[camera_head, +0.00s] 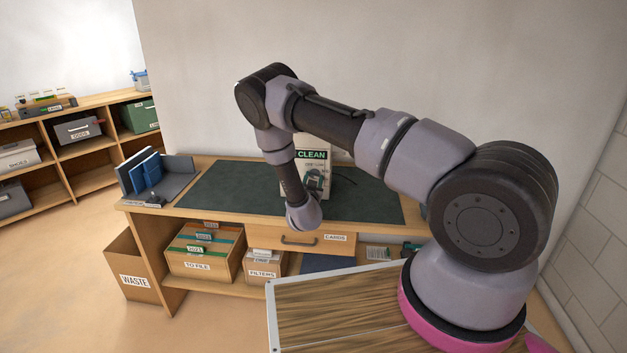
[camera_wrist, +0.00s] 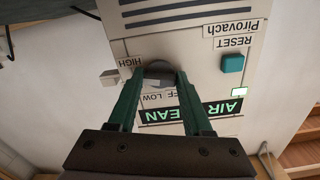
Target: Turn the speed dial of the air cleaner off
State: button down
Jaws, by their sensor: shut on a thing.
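The air cleaner (camera_head: 325,150) is a pale upright box on the dark mat of the desk, partly hidden by my arm. In the wrist view its front panel (camera_wrist: 203,60) appears upside down. I cannot tell which mark the dial points to.
A teal RESET button (camera_wrist: 232,63) and a small lit green lamp (camera_wrist: 239,91) sit right of the dial. A small grey block (camera_wrist: 110,77) is at the panel's left edge. Blue binders (camera_head: 145,168) stand at the desk's left end. The desk mat (camera_head: 225,190) is otherwise mostly clear.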

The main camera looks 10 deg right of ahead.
jog(key=n, duration=0.2)
jog(key=shift+a+n, duration=0.1)
jog(key=shift+n, duration=0.3)
jog(key=n, duration=0.4)
jog(key=shift+n, duration=0.3)
jog(key=n, duration=0.6)
jog(key=shift+s, duration=0.1)
jog(key=n, duration=0.6)
jog(key=shift+n, duration=0.3)
jog(key=n, duration=0.6)
jog(key=shift+d+r, duration=0.1)
jog(key=shift+d, duration=0.1)
jog(key=shift+n, duration=0.4)
jog(key=shift+c, duration=1.6)
grip_release()
